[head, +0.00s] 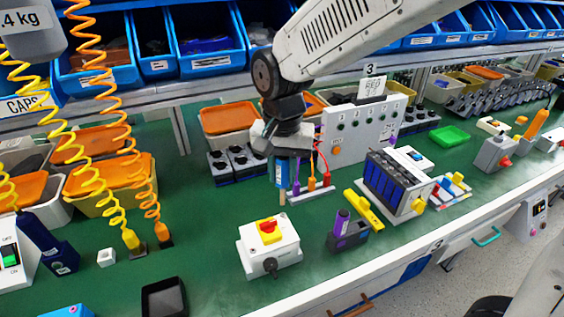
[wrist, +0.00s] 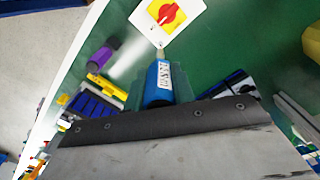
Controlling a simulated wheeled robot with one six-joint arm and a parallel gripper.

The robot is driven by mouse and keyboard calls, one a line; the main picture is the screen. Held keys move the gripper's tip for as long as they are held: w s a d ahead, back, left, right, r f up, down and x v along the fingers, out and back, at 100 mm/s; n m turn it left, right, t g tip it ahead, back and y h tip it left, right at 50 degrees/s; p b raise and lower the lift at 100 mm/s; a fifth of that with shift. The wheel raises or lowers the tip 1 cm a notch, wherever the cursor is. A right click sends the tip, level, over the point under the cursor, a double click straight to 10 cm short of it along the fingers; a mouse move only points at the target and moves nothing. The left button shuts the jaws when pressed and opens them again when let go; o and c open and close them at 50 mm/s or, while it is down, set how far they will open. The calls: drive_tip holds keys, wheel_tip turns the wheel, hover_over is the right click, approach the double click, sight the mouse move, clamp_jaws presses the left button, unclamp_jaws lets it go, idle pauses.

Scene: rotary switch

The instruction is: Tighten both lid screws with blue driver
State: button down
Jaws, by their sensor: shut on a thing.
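My gripper (head: 281,152) points down and is shut on the blue driver (head: 282,174). The driver hangs upright, tip down, behind the switch box in the head view. The white switch box (head: 256,250) stands on the green bench, with a red knob on a yellow plate (head: 268,229) on its lid. In the wrist view the driver (wrist: 157,84) reaches toward the box lid (wrist: 183,22), and its tip shows near the lid's edge. In the head view the tip looks apart from the box.
A purple-handled tool (head: 342,222) stands in a dark holder right of the box. A yellow tool (head: 363,209) and a rack of dark blue modules (head: 396,182) lie farther right. A black tray (head: 164,298) is front left. Coiled hoses (head: 119,205) hang at left.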

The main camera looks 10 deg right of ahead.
wheel_tip(320, 180, down, 2)
drive_tip(key=shift+f, duration=0.2)
drive_tip(key=shift+f+n, duration=0.2)
drive_tip(key=shift+n, duration=0.2)
drive_tip(key=n, duration=0.7)
drive_tip(key=shift+d, duration=0.1)
drive_tip(key=n, duration=1.5)
drive_tip(key=shift+w, duration=0.1)
drive_tip(key=n, duration=0.9)
